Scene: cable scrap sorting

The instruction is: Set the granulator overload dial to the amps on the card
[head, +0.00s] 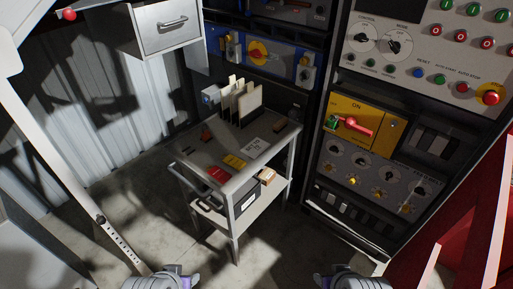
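A grey panel of small round dials (358,160) sits low on the control cabinet at the right, below a yellow switch plate. Its lettering is too small to read, so I cannot tell which dial is the granulator overload dial. A white printed card (257,147) lies on the trolley top; its figures are unreadable. A yellow card (234,162) and a red card (219,174) lie beside it. My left gripper (175,281) and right gripper (350,281) show only partly at the bottom edge, apart from the trolley and cabinet. Their fingers cannot be made out.
The grey trolley (233,185) stands in the middle, with upright sheets (243,100) at its back. The yellow plate (385,130) carries a red handle (352,127) that sticks out. An upper panel (425,40) holds buttons and two selectors. Floor is clear between trolley and cabinet.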

